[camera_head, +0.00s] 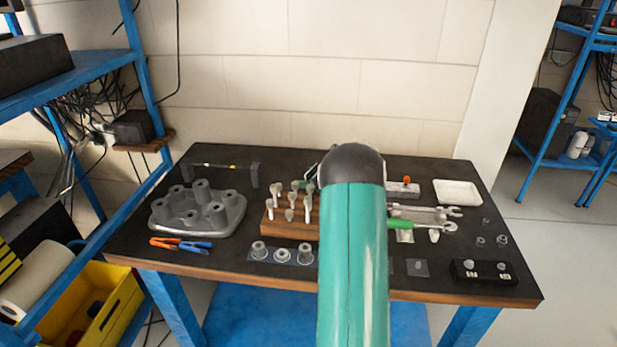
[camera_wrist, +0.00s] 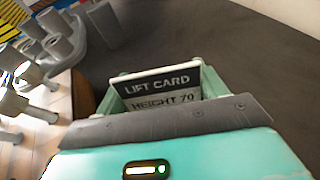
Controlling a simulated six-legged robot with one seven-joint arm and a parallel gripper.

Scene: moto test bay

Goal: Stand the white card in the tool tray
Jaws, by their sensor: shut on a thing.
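My gripper (camera_wrist: 160,92) shows in the wrist view, its pale green fingers on either side of a card (camera_wrist: 178,101) printed "LIFT CARD" and "HEIGHT 70". The card has a dark upper band, a paler lower part and a white top edge; its lower part is hidden by my gripper body. A shallow white tray (camera_head: 458,193) lies empty at the back right of the table. I cannot tell whether it is the tool tray.
A grey holder with several cylinders (camera_head: 198,212) stands at the left. A wooden block (camera_head: 290,224) with upright pegs is left of my arm. Pliers (camera_head: 180,244), wrenches (camera_head: 437,212) and a black box (camera_head: 484,272) lie around.

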